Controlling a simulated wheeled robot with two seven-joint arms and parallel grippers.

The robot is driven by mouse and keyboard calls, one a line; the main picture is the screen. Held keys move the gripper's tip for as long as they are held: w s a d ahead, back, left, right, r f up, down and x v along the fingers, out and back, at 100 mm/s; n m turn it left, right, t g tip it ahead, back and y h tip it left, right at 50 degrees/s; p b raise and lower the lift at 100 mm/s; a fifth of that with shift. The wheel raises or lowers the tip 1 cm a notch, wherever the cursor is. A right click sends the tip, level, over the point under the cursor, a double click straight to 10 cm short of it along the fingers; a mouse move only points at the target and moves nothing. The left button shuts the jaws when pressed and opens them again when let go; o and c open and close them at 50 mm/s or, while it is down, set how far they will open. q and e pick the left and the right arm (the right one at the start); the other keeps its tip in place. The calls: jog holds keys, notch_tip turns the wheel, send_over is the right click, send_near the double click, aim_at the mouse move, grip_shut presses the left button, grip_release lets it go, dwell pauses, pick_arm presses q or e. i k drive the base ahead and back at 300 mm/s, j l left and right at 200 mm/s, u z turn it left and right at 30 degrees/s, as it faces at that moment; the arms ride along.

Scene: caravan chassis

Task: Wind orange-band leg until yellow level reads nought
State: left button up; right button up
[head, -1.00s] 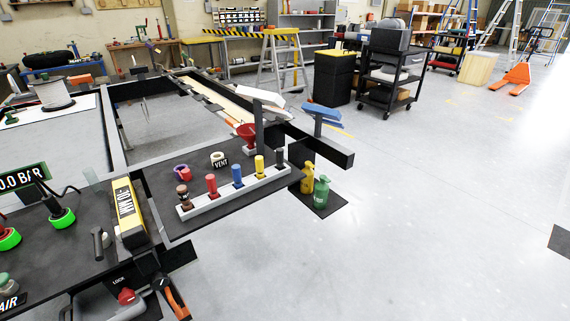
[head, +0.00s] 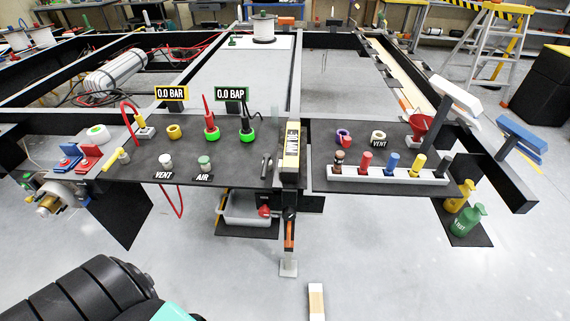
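The yellow level (head: 281,159) lies near the front edge of the chassis, between the two dark panels. Its dark display is turned sideways and too small to read now. Below it, the orange-band leg (head: 289,237) hangs from the front beam down to a pale foot (head: 288,268) at the floor. A red knob marked LOCK sits just left of its top. My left arm reaches in at the bottom left, with a teal part at the picture edge; its gripper is out of frame, well apart from the leg. My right gripper does not show.
The left panel (head: 228,172) holds gauges reading 0.0, plus VENT and AIR knobs. The right panel carries a white rack (head: 388,176) of coloured pegs. Yellow and green bottles (head: 467,220) stand at right. A pale wooden strip (head: 316,302) lies on the otherwise clear front floor.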

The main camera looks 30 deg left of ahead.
aim_at(289, 213)
jog(key=u, duration=0.9)
